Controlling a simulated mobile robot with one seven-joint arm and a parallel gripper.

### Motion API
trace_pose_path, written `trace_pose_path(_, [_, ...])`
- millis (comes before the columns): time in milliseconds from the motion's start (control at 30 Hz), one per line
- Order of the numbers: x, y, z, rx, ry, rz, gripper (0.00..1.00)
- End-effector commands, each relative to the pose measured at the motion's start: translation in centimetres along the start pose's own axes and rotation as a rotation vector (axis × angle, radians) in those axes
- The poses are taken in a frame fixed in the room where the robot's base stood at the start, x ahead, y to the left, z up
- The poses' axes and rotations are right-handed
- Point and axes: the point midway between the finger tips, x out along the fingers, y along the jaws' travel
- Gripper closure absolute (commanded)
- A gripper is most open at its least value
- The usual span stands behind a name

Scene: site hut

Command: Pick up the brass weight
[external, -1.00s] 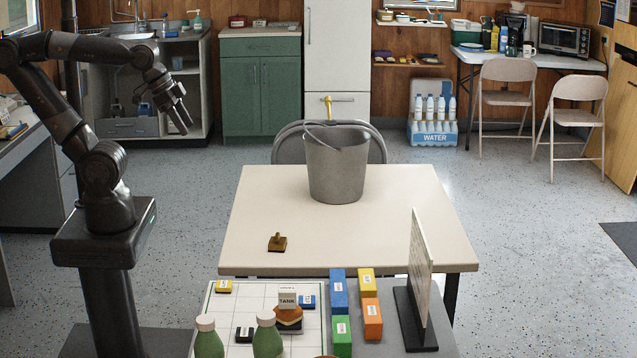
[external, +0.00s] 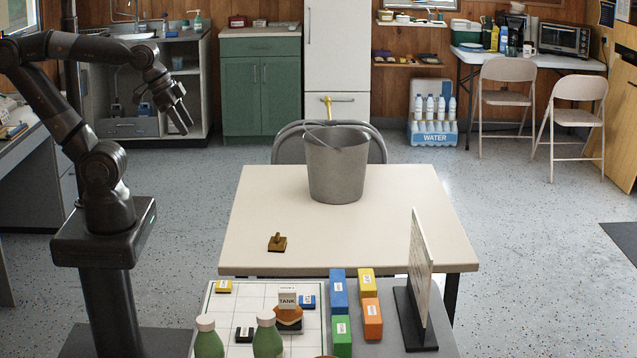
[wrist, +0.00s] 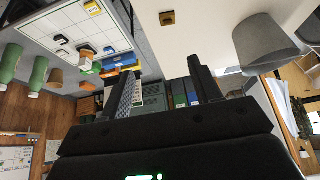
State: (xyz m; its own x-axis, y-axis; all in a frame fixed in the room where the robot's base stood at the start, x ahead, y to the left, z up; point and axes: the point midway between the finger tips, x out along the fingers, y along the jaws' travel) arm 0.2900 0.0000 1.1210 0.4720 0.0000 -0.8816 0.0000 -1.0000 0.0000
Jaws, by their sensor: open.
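The brass weight (external: 277,243) is a small brownish-gold block with a knob on top. It stands on the near left part of the cream table (external: 420,225). In the wrist view the weight (wrist: 167,18) shows at the top, beyond the fingers. My gripper (external: 183,110) is raised to the left of the table, well apart from the weight. In the wrist view my gripper (wrist: 163,72) has its two fingers spread with nothing between them.
A grey metal bucket (external: 336,170) stands at the table's far middle, with a folding chair behind. In front, a nearer surface holds a gridded board (external: 265,300), green bottles (external: 209,342), coloured boxes (external: 339,290) and an upright panel (external: 420,265). The table around the weight is clear.

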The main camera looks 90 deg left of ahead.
Motion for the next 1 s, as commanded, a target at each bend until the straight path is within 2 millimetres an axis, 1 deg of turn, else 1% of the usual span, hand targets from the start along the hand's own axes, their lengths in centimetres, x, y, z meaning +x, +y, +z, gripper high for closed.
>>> trace_pose_path(33, [0.0,0.0,0.0,0.0,0.0,0.0,0.41])
trace_pose_path(267, [0.0,0.0,0.0,0.0,0.0,0.0,0.22])
trace_pose_path(500, [0.0,0.0,-0.1,0.0,-0.001,0.0,0.22])
trace_pose_path(633, [0.6,-0.1,-0.9,0.004,-0.021,-0.005,0.22])
trace_pose_path(767, [2.2,-0.2,-2.7,0.013,-0.064,-0.015,0.22])
trace_pose_path(867, [3.9,-0.4,-4.3,0.024,-0.104,-0.022,0.22])
trace_pose_path(1000, [6.7,-0.7,-6.5,0.038,-0.159,-0.028,0.22])
